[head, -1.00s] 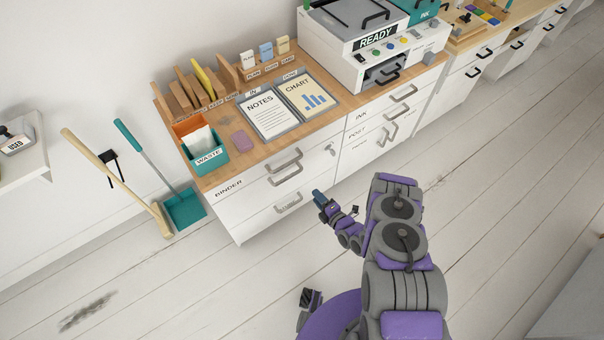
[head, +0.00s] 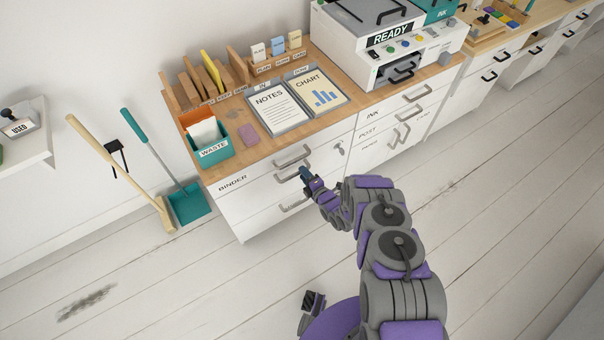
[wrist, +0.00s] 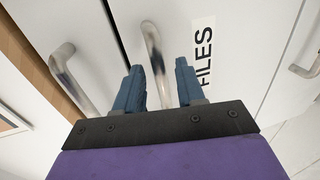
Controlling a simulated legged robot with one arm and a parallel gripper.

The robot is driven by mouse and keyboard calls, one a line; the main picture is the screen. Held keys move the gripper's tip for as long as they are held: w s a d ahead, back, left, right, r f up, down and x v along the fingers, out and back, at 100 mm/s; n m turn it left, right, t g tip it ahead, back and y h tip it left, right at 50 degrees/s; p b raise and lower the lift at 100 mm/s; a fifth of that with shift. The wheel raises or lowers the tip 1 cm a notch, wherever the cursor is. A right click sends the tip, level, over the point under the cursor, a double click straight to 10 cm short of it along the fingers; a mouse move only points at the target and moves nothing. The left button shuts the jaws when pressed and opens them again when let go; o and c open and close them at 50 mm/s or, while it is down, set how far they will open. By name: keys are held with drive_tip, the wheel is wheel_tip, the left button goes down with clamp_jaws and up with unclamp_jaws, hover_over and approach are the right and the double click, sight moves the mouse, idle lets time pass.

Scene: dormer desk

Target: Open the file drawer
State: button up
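The file drawer (wrist: 225,40) has a white front with a black FILES label (wrist: 203,55) in the wrist view. It looks shut. Its grey bar handle (wrist: 153,45) runs into the gap between my two blue fingers. My gripper (wrist: 160,74) is open, one finger on each side of the handle, and I cannot tell whether they touch it. In the head view, my gripper (head: 305,173) is at the right end of the middle handle (head: 287,177) of the left cabinet. It hides part of the drawer front there.
The BINDER drawer handle (head: 292,154) is just above, and the bottom drawer handle (head: 293,203) just below. A key (head: 339,148) sticks out to the right. A teal dustpan (head: 189,203) and broom (head: 120,170) lean at the left. The floor in front is clear.

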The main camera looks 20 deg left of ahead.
drive_tip(key=shift+x, duration=1.55)
drive_tip(key=shift+s+d, duration=0.1)
drive_tip(key=shift+d, duration=0.05)
drive_tip(key=shift+s, duration=0.1)
clamp_jaws()
